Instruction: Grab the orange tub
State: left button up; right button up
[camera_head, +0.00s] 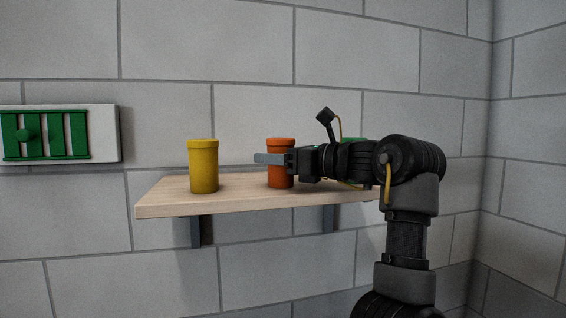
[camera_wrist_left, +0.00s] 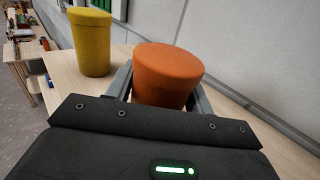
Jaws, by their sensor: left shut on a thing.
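The orange tub (camera_head: 281,181) stands upright on the wooden wall shelf (camera_head: 165,204). My left gripper (camera_head: 272,160) reaches it from the right, with a grey finger across its front. In the left wrist view the orange tub (camera_wrist_left: 168,72) sits between the two fingers of my left gripper (camera_wrist_left: 160,93), which is shut on it. The tub's base is hidden there. My right gripper is not in view.
A yellow tub (camera_head: 203,168) stands left of the orange one and also shows in the left wrist view (camera_wrist_left: 91,43). A green thing (camera_head: 352,143) is partly hidden behind my arm. A white panel with green bars (camera_head: 108,135) is on the wall at left.

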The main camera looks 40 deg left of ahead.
pick_arm(q)
jog(key=shift+d, duration=0.1)
jog(key=shift+w+r, duration=0.15)
jog(key=shift+r, duration=0.25)
notch_tip(320, 180, up, 8)
jog(key=shift+r+b, duration=0.1)
jog(key=shift+b, duration=0.5)
jog(key=shift+r, duration=0.45)
